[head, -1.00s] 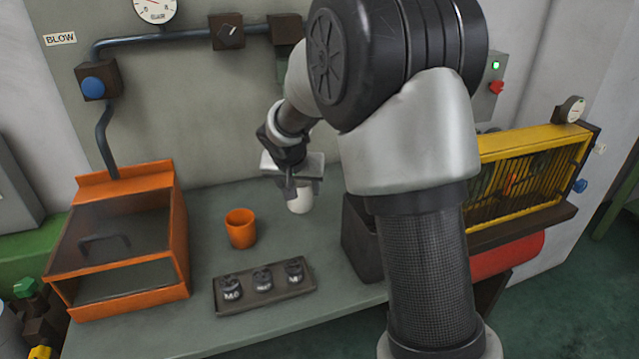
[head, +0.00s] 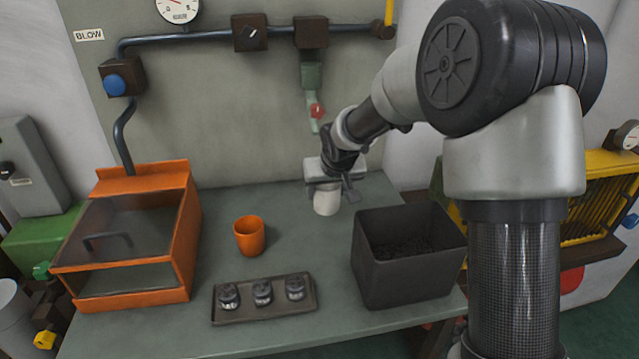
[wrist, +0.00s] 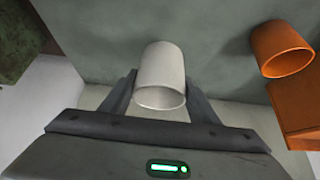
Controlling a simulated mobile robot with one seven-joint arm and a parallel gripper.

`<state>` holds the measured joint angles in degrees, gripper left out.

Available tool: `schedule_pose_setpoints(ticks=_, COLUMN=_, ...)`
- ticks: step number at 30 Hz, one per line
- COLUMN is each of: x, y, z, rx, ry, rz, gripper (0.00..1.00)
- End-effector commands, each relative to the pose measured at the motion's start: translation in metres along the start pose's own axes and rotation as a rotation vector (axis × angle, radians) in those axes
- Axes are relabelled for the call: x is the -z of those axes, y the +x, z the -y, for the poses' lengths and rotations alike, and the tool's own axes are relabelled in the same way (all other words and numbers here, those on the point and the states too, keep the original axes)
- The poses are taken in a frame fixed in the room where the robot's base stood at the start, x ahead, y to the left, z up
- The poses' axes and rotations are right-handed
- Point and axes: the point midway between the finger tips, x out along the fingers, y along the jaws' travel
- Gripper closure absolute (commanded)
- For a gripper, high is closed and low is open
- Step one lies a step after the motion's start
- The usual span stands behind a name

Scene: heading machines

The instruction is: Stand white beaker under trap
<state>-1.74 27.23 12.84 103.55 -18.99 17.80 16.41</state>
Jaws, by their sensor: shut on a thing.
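The white beaker (head: 326,203) is between the fingers of my gripper (head: 331,185), over the back part of the bench. In the wrist view the white beaker (wrist: 161,77) sits between the two dark fingers of my gripper (wrist: 160,95), which are shut on it. The beaker looks about upright; whether its base touches the bench I cannot tell. The trap (head: 311,75) is a greenish fitting hanging from the pipe on the back panel, with a red tap (head: 317,111) and a pale outlet below. The beaker is below and slightly right of that outlet in the head view.
An orange cup (head: 249,236) stands left of the beaker. A tray (head: 262,312) with several dark fittings lies in front. A dark bin (head: 405,280) stands to the right. An orange hooded box (head: 190,225) stands at the left. Bench between cup and bin is clear.

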Motion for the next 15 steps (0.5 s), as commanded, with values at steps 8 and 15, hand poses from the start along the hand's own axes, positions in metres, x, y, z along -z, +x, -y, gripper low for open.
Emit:
schedule_pose_setpoints(ticks=8, x=0.065, y=0.042, z=0.0, rx=0.001, ry=0.002, rz=0.0, gripper=0.67)
schedule_pose_setpoints(ticks=15, x=0.109, y=0.071, z=0.0, rx=0.0, ry=0.001, rz=0.001, gripper=0.67)
